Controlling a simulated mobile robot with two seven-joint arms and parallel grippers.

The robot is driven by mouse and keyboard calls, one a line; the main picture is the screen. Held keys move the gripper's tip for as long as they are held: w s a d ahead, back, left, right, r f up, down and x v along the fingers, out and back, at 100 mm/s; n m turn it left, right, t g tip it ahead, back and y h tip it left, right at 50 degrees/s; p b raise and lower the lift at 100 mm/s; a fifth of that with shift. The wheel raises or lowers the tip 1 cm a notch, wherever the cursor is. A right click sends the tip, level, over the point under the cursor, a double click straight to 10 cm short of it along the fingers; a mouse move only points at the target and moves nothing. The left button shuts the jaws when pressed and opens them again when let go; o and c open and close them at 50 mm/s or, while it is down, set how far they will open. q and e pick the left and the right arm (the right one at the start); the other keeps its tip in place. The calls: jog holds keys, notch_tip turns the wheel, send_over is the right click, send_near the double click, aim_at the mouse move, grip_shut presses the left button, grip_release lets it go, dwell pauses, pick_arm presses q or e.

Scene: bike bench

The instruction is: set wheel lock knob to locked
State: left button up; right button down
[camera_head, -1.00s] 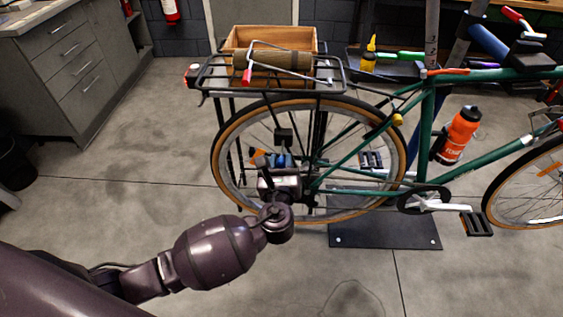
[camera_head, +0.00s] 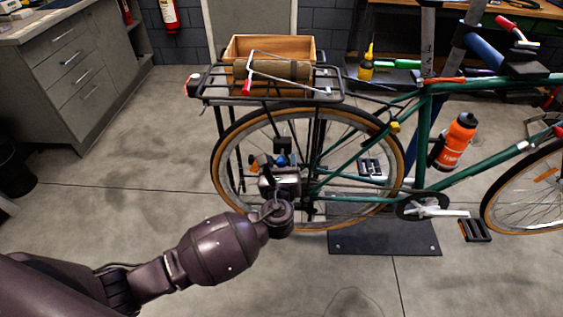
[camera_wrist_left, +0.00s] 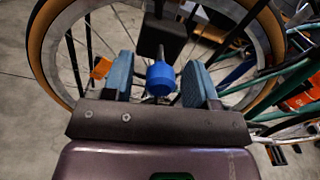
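The wheel lock knob is a blue knob with a grey stem. In the left wrist view the knob (camera_wrist_left: 161,79) sits between the two blue-padded fingers of my left gripper (camera_wrist_left: 157,82), with a visible gap on each side. The stem points up toward a black box (camera_wrist_left: 160,38) by the rear wheel. In the head view my left gripper (camera_head: 275,166) is in front of the rear wheel, below the same black box, and largely hides the knob. The gripper is open. The knob's lock setting cannot be read. My right gripper is not in view.
The green bicycle's rear wheel (camera_head: 378,203) and spokes are close behind the gripper. A black rack (camera_head: 215,85) with a wooden crate (camera_head: 240,46) is above. A black base plate (camera_head: 385,238) lies on the floor. Open floor is at the left.

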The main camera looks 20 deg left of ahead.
pick_arm(q)
jog(key=shift+s, duration=0.1)
jog(key=shift+s+d, duration=0.1)
jog(key=shift+s, duration=0.2)
jog(key=p+v, duration=0.1)
jog(key=v, duration=0.9)
